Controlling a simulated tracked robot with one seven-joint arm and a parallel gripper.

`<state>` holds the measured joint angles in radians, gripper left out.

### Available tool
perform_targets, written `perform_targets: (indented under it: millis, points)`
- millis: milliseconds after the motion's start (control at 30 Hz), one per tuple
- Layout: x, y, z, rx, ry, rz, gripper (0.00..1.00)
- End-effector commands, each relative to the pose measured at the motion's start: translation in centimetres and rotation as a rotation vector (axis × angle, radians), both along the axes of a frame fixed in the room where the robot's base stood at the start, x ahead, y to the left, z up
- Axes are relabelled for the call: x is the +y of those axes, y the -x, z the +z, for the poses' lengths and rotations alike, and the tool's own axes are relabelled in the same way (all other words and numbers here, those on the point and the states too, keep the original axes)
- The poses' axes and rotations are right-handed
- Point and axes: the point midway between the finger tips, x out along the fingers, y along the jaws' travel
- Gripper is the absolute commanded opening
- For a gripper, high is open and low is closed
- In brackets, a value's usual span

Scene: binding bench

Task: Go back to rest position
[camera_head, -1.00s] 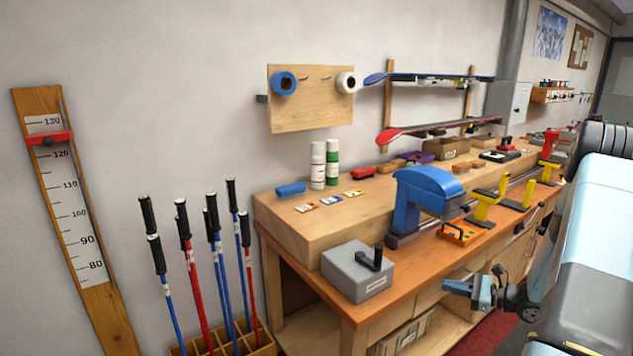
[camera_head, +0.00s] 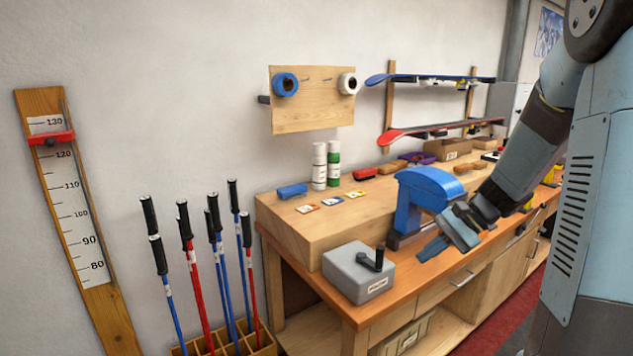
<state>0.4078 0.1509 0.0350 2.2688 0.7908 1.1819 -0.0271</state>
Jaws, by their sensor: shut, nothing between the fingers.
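My gripper (camera_head: 436,247) is shut and empty. It is raised above the front of the wooden bench (camera_head: 300,222), in front of the blue machine (camera_head: 430,187) and right of the grey box with a black handle (camera_head: 359,270). In the picture it overlaps the machine's lower part; I cannot tell the exact gap. My arm comes down from the upper right and hides much of the bench's right side, including most of the yellow clamps.
Ski poles stand in a wooden rack (camera_head: 262,340) at the lower left. A height gauge board (camera_head: 70,220) leans on the wall. A tape holder board (camera_head: 312,112) and skis (camera_head: 440,128) hang above the bench. The space left of my gripper, above the grey box, is clear.

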Motion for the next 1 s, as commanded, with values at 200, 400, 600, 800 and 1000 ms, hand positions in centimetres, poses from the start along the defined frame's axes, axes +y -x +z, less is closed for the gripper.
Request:
perform_targets:
  millis: [200,400,600,800,1000]
  points:
    - [1.7,3.5,3.2,-0.104,0.169,0.139,0.00]
    - [2.5,6.7,5.7,-0.208,0.323,0.252,0.00]
    - [2.9,9.7,7.9,-0.321,0.473,0.355,0.00]
    - [2.9,12.6,10.0,-0.447,0.620,0.446,0.00]
    - [2.6,15.4,11.9,-0.580,0.764,0.523,0.00]
